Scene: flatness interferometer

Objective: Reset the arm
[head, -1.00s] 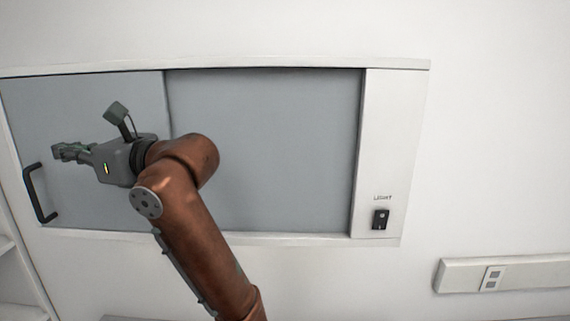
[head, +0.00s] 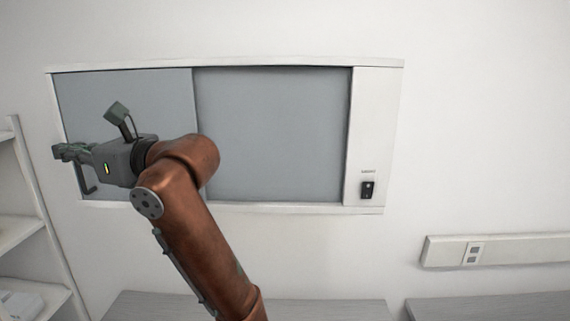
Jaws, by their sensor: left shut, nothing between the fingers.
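My left arm, copper-coloured, rises from the bottom of the head view and bends left. Its grey gripper (head: 62,152) is shut and empty, pointing left. It shows in front of the left sliding panel's black handle (head: 86,180) and hides the handle's upper part. I cannot tell how far apart the gripper and handle are. The cabinet has a grey left panel (head: 160,100) and a grey right panel (head: 275,135), both closing off its front. My right gripper is not in view.
A black switch (head: 367,190) sits on the cabinet's white right strip. A white shelf unit (head: 22,232) stands at the left. A wall rail (head: 520,249) with a socket (head: 473,253) runs at the right. Grey surfaces (head: 250,308) lie along the bottom.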

